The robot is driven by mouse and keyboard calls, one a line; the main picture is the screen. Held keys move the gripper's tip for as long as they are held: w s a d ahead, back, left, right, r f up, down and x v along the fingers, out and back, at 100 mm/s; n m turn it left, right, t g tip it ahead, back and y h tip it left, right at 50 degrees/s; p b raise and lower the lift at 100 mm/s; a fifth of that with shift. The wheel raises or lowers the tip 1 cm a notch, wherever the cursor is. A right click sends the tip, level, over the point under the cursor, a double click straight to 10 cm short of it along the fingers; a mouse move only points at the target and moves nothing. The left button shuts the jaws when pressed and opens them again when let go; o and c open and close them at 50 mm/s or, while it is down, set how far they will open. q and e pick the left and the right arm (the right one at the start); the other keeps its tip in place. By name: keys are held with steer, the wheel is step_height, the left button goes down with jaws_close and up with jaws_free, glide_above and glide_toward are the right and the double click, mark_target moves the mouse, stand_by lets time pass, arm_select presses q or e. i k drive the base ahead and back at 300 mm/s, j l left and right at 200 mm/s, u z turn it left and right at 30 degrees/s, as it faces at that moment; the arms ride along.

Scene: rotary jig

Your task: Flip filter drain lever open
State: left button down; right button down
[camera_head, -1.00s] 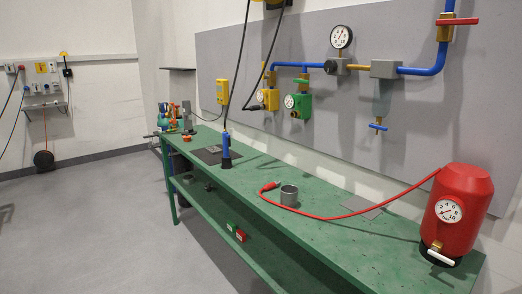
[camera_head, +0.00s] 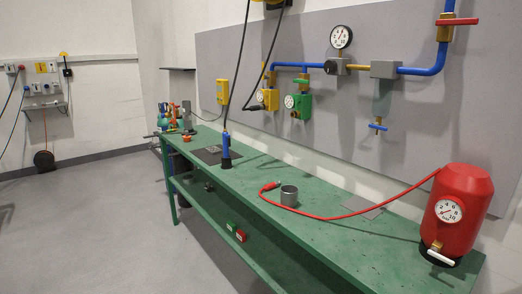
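A grey box (camera_head: 384,69), which looks like the filter, sits in the blue pipe line on the wall panel. A brass drain pipe (camera_head: 377,108) hangs from its underside. A small blue lever (camera_head: 378,127) sits near the pipe's lower end and lies roughly crosswise to it. Neither of my grippers is in view, and nothing touches the lever.
A green workbench (camera_head: 325,239) runs below the panel. A red-handled valve (camera_head: 457,21) is at upper right. Open floor (camera_head: 120,230) lies left.

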mark_target(378, 127)
steer(key=z, duration=0.55)
steer(key=i+j+z, duration=0.1)
steer(key=j+z, duration=0.3)
steer(key=i+j+z, duration=0.1)
steer(key=j+z, duration=0.6)
steer(key=j, duration=0.45)
steer(key=j+z, duration=0.1)
steer(key=j, duration=1.35)
steer(key=k, duration=0.05)
